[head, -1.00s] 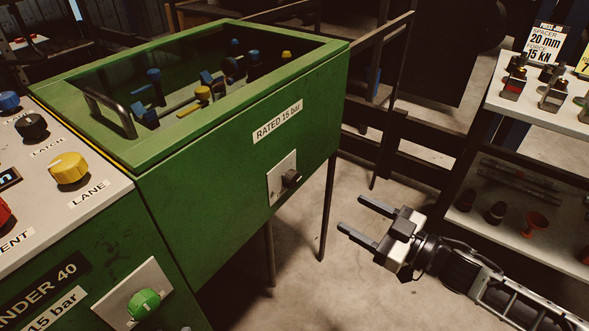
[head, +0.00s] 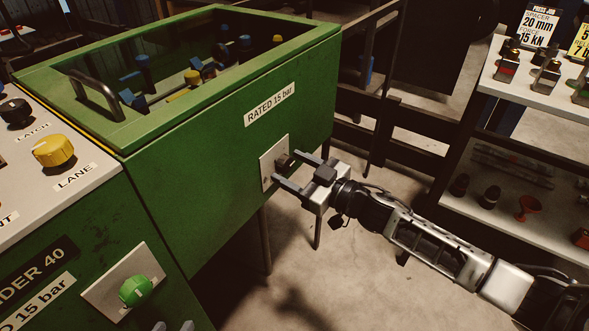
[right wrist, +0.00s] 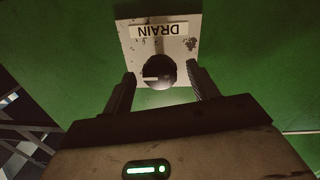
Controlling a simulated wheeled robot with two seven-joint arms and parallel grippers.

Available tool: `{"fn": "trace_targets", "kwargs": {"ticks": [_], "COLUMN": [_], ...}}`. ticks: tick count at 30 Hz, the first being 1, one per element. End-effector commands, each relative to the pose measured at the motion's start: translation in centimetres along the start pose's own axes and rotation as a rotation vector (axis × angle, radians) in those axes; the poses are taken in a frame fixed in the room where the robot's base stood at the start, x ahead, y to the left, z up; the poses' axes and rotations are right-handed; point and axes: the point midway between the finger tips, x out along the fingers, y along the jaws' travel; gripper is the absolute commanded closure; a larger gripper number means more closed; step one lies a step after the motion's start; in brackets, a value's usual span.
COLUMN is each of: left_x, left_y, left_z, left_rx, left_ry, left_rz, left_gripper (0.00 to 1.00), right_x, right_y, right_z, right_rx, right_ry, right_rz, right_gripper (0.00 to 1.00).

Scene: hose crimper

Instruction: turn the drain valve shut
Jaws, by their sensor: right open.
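The drain valve is a dark round knob (head: 284,160) on a pale plate (head: 267,172) on the green cabinet's side. In the right wrist view the knob (right wrist: 160,72) sits below an upside-down DRAIN label (right wrist: 159,31), and its white mark lies level, pointing left. My right gripper (head: 299,171) is open, its fingers reaching toward the plate. In the right wrist view its fingertips (right wrist: 162,78) stand either side of the knob; I cannot tell whether they touch it. Only the tips of my left gripper (head: 174,326) show at the bottom edge, apart from each other.
A green knob (head: 136,290) sits on another plate at lower left. A yellow LANE knob (head: 54,150) is on the sloped panel. The glass-topped green cabinet (head: 220,200) carries a RATED 15 bar label. A shelf (head: 545,98) with parts stands at right. Floor below the gripper is open.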

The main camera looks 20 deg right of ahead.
Motion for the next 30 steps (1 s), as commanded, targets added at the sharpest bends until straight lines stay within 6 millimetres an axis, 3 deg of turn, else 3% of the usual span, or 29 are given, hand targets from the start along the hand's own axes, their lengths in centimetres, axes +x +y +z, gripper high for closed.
{"fn": "trace_targets", "kwargs": {"ticks": [5, 9, 10, 20, 30], "left_x": [0.06, 0.08, 0.08, 0.07, 0.0], "left_y": [0.01, 0.01, 0.01, 0.01, -0.01], "left_z": [-0.11, -0.13, -0.13, -0.18, -0.37], "left_rx": [0.001, 0.001, 0.001, 0.001, 0.002], "left_ry": [0.002, 0.003, 0.004, 0.005, 0.011], "left_rz": [0.001, 0.001, 0.001, 0.001, -0.001], "left_gripper": [0.64, 0.64, 0.64, 0.64, 0.64], "right_x": [-0.02, -0.03, -0.03, -0.05, -0.04], "right_y": [0.0, 0.0, 0.0, 0.01, 0.02], "right_z": [0.01, 0.01, 0.01, 0.01, 0.07], "right_rx": [0.0, 0.0, 0.0, -0.033, -0.242], "right_ry": [0.0, 0.0, 0.0, 0.002, 0.013], "right_rz": [0.0, 0.0, 0.0, 0.001, 0.003], "right_gripper": [0.44, 0.83, 0.86, 0.86, 0.86]}}
